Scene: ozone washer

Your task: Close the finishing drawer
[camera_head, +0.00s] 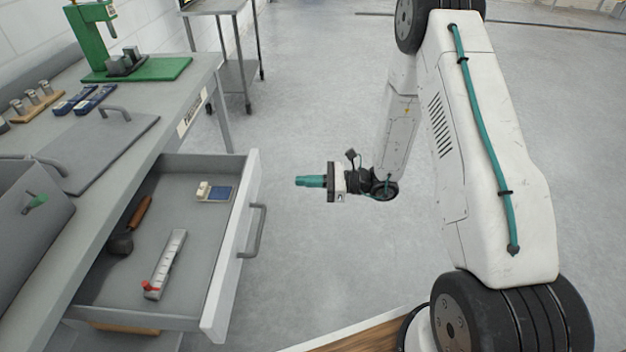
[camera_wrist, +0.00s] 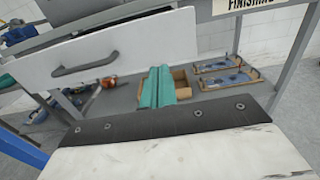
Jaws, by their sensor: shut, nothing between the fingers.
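The finishing drawer (camera_head: 231,262) is pulled out from the grey workbench at the left of the head view. Its light front has a grey bar handle (camera_head: 254,231). Inside lie a dark tool with a brown handle, a pale block with a red end and a small blue-and-white item. My gripper (camera_head: 297,182) is shut and empty, to the right of the drawer front and apart from it, its teal fingers pointing left. In the wrist view the drawer front (camera_wrist: 160,45) and handle (camera_wrist: 85,69) are beyond the shut teal fingers (camera_wrist: 157,70), with a FINISHING label at upper right.
The workbench top (camera_head: 70,210) carries a green press (camera_head: 95,50), a grey lid and small parts. A grey cart (camera_head: 235,75) stands behind. A lower shelf in the wrist view holds trays (camera_wrist: 225,77). Open floor lies around my gripper.

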